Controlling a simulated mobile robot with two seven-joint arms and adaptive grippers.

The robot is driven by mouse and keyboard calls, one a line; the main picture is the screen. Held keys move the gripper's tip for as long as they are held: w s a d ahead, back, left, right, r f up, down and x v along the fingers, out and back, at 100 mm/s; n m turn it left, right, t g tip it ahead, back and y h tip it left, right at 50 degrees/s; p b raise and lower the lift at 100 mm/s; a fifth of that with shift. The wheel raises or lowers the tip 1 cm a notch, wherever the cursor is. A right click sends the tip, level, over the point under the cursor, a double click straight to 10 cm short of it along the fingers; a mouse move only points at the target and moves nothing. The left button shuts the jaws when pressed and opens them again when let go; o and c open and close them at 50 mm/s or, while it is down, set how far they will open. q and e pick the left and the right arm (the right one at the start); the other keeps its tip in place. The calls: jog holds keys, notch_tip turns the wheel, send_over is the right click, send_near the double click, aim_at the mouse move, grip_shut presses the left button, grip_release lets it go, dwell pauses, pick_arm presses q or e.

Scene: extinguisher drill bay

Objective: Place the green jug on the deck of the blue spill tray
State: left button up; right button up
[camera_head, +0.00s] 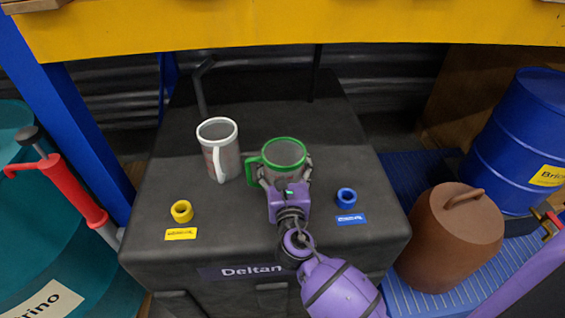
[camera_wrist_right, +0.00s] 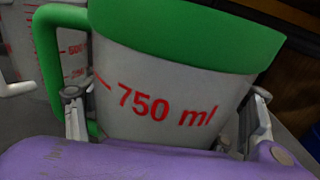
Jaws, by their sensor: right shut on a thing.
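The green jug (camera_head: 284,154) is a greyish measuring jug with a green rim and green handle. It is upright at the dark cabinet top; I cannot tell if its base touches. My right gripper (camera_head: 285,176) is shut on its near side, one finger on each side of the body. In the right wrist view the jug (camera_wrist_right: 160,75) shows a red 750 ml mark between the fingers, its handle at the left. The blue spill tray (camera_head: 400,170) has a ribbed deck and lies low to the right of the cabinet. My left gripper is not in view.
A white-rimmed jug (camera_head: 219,160) stands close left of the green jug. A yellow ring (camera_head: 181,211) and a blue ring (camera_head: 346,197) are on the cabinet top (camera_head: 250,235). A brown canister (camera_head: 450,240) and a blue drum (camera_head: 530,130) stand at the tray.

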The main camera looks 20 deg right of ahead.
jog(key=o, duration=1.3)
jog(key=shift+c, duration=0.2)
